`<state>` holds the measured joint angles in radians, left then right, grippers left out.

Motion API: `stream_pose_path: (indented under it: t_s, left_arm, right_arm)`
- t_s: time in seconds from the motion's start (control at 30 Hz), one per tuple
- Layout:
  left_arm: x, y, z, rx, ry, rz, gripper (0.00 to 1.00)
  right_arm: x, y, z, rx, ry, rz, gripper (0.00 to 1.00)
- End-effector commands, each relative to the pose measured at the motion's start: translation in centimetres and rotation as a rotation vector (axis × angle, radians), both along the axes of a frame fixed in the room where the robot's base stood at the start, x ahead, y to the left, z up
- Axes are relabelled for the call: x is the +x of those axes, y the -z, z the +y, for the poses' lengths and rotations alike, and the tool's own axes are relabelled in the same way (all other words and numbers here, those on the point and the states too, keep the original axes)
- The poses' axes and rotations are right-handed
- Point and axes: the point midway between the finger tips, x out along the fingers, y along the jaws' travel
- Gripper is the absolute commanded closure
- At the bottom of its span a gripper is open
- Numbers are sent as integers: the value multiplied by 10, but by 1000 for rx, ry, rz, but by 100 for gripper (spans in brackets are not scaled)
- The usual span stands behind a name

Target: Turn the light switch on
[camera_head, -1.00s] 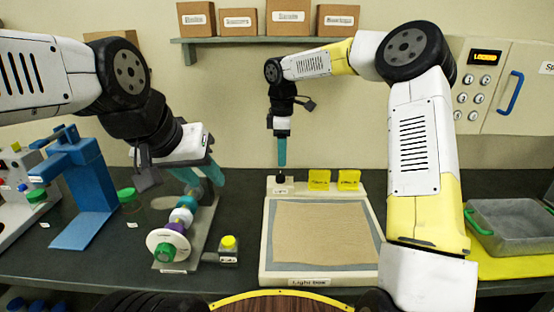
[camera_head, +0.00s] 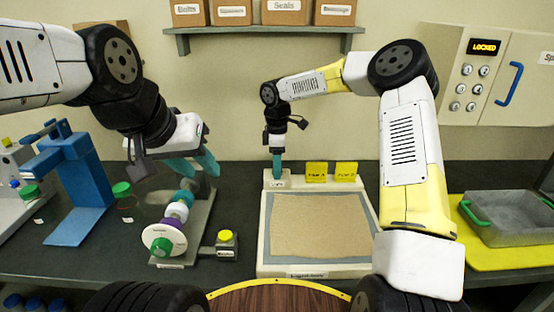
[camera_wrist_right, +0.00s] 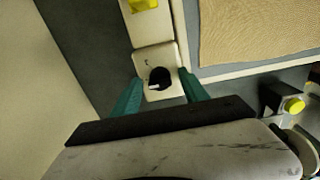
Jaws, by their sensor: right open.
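The light box (camera_head: 264,225) stands on the bench with a tan sheet on its panel. Its switch is a black knob (camera_wrist_right: 160,77) with a white mark, on a small cream plate at the box's back left corner. My right gripper (camera_head: 277,176) points down over that corner and hides the knob in the head view. In the right wrist view its teal fingers stand open, one on each side of the knob; I cannot tell whether they touch it. My left gripper (camera_head: 200,166) hangs at the left with its teal fingers apart, above a coloured shaft assembly.
Two yellow tabs (camera_head: 317,172) stand along the box's back edge, right of the knob. A shaft assembly with a white disc (camera_head: 164,239) and a yellow-button box (camera_head: 225,238) lie to the left. A grey tray (camera_head: 510,222) sits at the right. A shelf (camera_head: 262,34) hangs above.

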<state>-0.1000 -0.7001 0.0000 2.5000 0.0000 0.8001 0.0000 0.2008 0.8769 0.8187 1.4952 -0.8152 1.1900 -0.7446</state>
Motion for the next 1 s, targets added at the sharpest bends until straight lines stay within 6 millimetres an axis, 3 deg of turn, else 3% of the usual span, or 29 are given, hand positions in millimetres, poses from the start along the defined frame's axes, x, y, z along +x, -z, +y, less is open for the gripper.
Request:
stream_pose_path:
  t_s: [0.07, 0.33, 0.67, 1.0]
  left_arm:
    - [0, 0, 0, 0, 0, 0, 64]
    - [0, 0, 0, 0, 0, 0, 64]
    - [0, 0, 0, 0, 0, 0, 64]
    - [0, 0, 0, 0, 0, 0, 64]
  right_arm:
    - [0, 0, 0, 0, 0, 0, 48]
    - [0, -1, 0, 0, 0, 0, 99]
    - [0, -1, 0, -1, 30, -1, 100]
    - [0, -2, 0, -2, 235, -3, 100]
